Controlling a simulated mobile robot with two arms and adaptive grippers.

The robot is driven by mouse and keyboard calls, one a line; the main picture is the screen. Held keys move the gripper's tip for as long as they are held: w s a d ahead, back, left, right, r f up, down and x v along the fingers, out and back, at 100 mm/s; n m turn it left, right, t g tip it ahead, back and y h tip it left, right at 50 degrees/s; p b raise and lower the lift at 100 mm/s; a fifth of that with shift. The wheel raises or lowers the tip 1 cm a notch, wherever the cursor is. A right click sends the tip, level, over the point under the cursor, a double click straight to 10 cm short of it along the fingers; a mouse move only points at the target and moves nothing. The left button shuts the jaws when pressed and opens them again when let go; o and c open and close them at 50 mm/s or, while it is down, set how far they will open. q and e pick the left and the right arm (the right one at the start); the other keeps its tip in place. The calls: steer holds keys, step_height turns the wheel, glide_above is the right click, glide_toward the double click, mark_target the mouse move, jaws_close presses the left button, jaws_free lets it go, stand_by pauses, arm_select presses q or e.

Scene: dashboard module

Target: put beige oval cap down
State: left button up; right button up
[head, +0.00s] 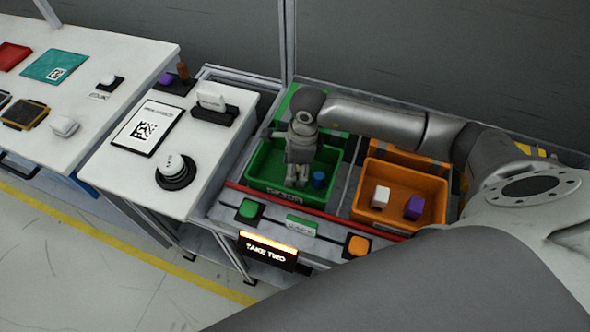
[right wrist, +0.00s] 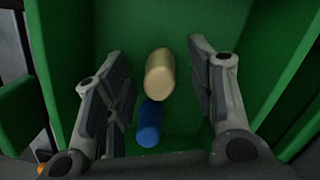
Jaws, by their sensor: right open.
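The beige oval cap (right wrist: 159,75) lies in the green bin (right wrist: 150,35), between and beyond the fingers of my right gripper (right wrist: 165,95) in the right wrist view. The fingers are apart and do not touch it. In the head view my right gripper (head: 297,178) reaches down into the green bin (head: 262,165), and the cap is hidden there. A blue piece (right wrist: 149,123) lies just below the cap in the wrist view; it also shows in the head view (head: 318,179). My left gripper is not in view.
An orange bin (head: 440,192) with a white block (head: 380,196) and a purple block (head: 414,207) stands right of the green bin. Green (head: 248,209) and orange (head: 358,244) buttons and a "TAKE TWO" sign (head: 266,252) are in front. White tables are at left.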

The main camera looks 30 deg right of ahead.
steer(key=c, duration=1)
steer(key=shift+r, duration=0.1)
